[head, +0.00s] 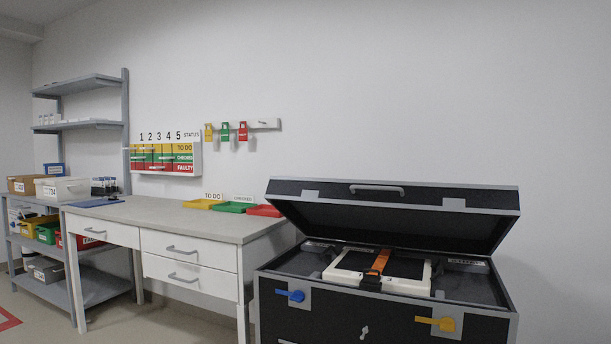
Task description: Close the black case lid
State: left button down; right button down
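The black case (330,308) with grey metal edges stands at the lower right. Its lid (400,212) is raised and tilted over the back of the case, with a grey handle (377,188) near its upper edge. The case front carries a blue latch (290,295) on the left and a yellow latch (436,322) on the right. A white-framed device with an orange strap (379,262) lies inside the open case, its lower part hidden by the front wall. Neither of my grippers shows in the head view.
A grey-topped table (190,222) with white drawers stands left of the case. Yellow, green and red trays (233,207) lie at its back. A shelf rack (85,125) with bins is at far left. A status board (165,157) and coloured tags (225,131) hang on the wall.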

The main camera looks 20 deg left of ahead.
aim_at(449, 218)
jog(key=u, duration=0.2)
jog(key=i, duration=1.3)
jog(key=z, duration=0.3)
